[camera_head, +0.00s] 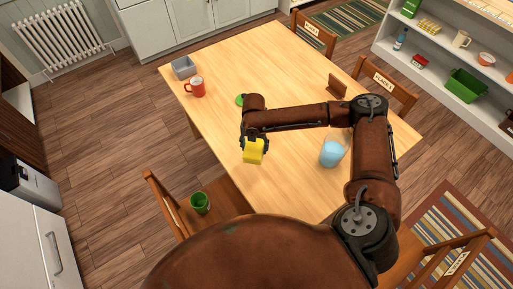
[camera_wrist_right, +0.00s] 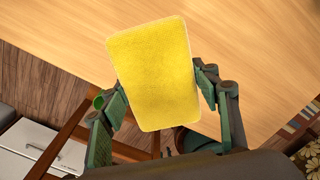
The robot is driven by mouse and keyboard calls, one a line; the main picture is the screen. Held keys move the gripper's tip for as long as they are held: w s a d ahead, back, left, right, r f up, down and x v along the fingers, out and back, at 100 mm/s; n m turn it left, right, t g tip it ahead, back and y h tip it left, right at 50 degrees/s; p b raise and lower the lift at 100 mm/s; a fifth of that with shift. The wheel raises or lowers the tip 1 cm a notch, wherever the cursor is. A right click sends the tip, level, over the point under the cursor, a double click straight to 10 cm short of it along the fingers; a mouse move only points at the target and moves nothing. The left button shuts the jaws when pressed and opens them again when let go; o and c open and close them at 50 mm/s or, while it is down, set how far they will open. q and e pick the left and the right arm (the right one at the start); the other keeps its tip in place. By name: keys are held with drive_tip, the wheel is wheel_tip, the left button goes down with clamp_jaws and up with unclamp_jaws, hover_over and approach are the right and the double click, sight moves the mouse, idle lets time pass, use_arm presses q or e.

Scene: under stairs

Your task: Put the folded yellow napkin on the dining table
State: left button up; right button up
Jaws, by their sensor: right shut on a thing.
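The folded yellow napkin (camera_head: 253,152) is held in my right gripper (camera_head: 254,141). In the right wrist view the napkin (camera_wrist_right: 153,72) is a flat yellow rectangle between the two fingers of the gripper (camera_wrist_right: 165,95). In the head view it is over the near left part of the wooden dining table (camera_head: 290,180). The table top (camera_wrist_right: 265,50) also fills the upper part of the right wrist view. I cannot tell the exact gap between napkin and table. My left gripper is not in view.
A red mug (camera_head: 197,88) and a grey bin (camera_head: 183,67) stand at the table's far left. A glass with blue liquid (camera_head: 331,152), a brown holder (camera_head: 337,86) and a green item (camera_head: 239,100) are also on it. A green cup (camera_head: 200,203) is on the near chair seat.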

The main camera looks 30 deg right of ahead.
drive_tip(key=w+d+f, duration=0.1)
drive_tip(key=w+f, duration=0.1)
drive_tip(key=w+d+f, duration=0.1)
drive_tip(key=w+f, duration=0.1)
drive_tip(key=w+d+f+b, duration=0.1)
drive_tip(key=w+f, duration=0.1)
drive_tip(key=shift+f, duration=0.15)
drive_tip(key=shift+w+d+f, duration=0.1)
drive_tip(key=shift+w+f, duration=0.05)
drive_tip(key=shift+f, duration=0.8)
drive_tip(key=shift+w+f, duration=0.1)
drive_tip(key=shift+f, duration=0.8)
drive_tip(key=o, duration=1.7)
drive_tip(key=shift+f, duration=0.1)
wheel_tip(320, 180, up, 12)
drive_tip(key=shift+r+p, duration=0.2)
drive_tip(key=shift+p, duration=0.15)
